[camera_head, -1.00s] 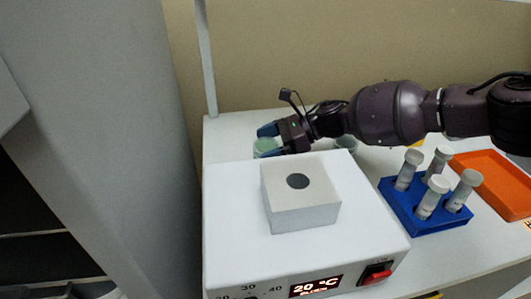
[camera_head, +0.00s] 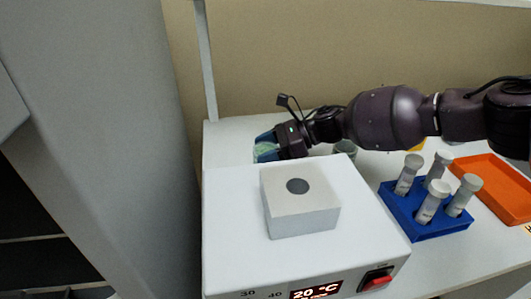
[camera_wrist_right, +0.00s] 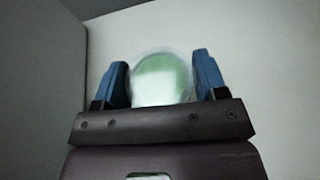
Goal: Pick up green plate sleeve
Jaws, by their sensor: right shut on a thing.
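The green plate sleeve (camera_head: 264,150) is a round, clear-and-green piece behind the white heating unit at the back left of the bench. In the right wrist view the sleeve (camera_wrist_right: 161,78) sits between the two blue fingers. My right gripper (camera_head: 265,146) comes in from the right and is shut on it. The gripper also shows in the wrist view (camera_wrist_right: 160,80), with one finger on each side of the sleeve. The heating unit hides the sleeve's lower part in the head view. My left gripper is not in view.
The white heating unit (camera_head: 235,215) with a white block (camera_head: 300,215) on top fills the front. A blue rack (camera_head: 425,222) with several capped tubes and an orange tray (camera_head: 490,180) stand at the right. A small grey-green container (camera_head: 345,147) stands behind the unit, under my right arm.

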